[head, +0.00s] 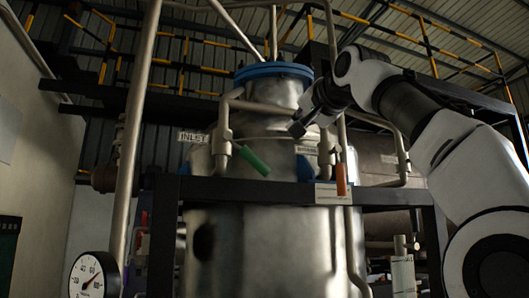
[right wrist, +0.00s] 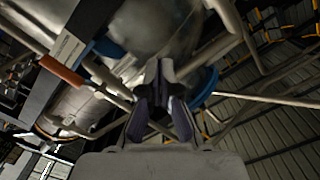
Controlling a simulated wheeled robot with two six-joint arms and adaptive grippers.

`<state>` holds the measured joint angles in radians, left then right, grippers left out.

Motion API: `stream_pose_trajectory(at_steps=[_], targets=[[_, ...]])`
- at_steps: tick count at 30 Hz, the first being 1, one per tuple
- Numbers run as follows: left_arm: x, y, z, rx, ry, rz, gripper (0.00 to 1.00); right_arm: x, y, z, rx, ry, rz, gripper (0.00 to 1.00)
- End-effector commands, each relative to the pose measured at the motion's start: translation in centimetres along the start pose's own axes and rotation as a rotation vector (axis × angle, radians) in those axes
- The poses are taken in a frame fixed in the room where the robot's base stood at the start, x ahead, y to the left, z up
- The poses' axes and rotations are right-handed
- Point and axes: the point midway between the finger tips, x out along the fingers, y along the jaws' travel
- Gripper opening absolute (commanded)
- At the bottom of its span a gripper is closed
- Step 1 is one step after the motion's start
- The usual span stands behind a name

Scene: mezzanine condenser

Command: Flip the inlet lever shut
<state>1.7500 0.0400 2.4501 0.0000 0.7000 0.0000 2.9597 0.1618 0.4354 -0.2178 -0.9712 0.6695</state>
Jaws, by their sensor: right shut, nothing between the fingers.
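The inlet lever (head: 254,161) has a green handle that slants down to the right from its valve on a grey pipe, beside the INLET label (head: 193,137). My right gripper (head: 297,129) is in front of the metal vessel, above and to the right of the green handle and apart from it. In the right wrist view my right gripper (right wrist: 160,72) is shut and empty, with the vessel behind it. The green handle cannot be made out in that view. My left gripper is out of view.
A second valve has an orange handle (head: 341,179) hanging straight down; it also shows in the right wrist view (right wrist: 62,70). A dark frame bar (head: 265,192) crosses in front of the vessel (head: 262,250). A gauge (head: 91,277) is at lower left.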

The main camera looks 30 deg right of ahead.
Motion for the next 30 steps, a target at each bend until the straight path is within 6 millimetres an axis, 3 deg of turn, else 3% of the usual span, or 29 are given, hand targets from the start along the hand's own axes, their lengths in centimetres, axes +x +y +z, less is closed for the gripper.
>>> stream_pose_trajectory(at_steps=[8, 16, 20, 21, 24, 30], targets=[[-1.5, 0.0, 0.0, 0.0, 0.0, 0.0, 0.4, 1.8, -0.3, -0.3, -0.002, -0.003, 0.002, 0.0], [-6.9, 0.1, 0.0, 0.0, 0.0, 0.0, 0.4, 7.5, -0.7, -0.8, -0.001, -0.006, 0.003, 0.0], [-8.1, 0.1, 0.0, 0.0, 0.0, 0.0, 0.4, 10.4, -0.4, -0.3, -0.001, -0.004, 0.002, 0.0], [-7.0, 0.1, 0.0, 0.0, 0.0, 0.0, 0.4, 10.5, 0.1, 1.1, -0.004, -0.003, 0.001, 0.0], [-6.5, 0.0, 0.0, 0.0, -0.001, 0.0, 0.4, 10.8, 0.1, 2.8, -0.004, -0.003, 0.0, 0.0], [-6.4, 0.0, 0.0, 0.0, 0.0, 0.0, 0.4, 11.1, 0.0, 4.0, -0.002, -0.001, -0.001, 0.0]])
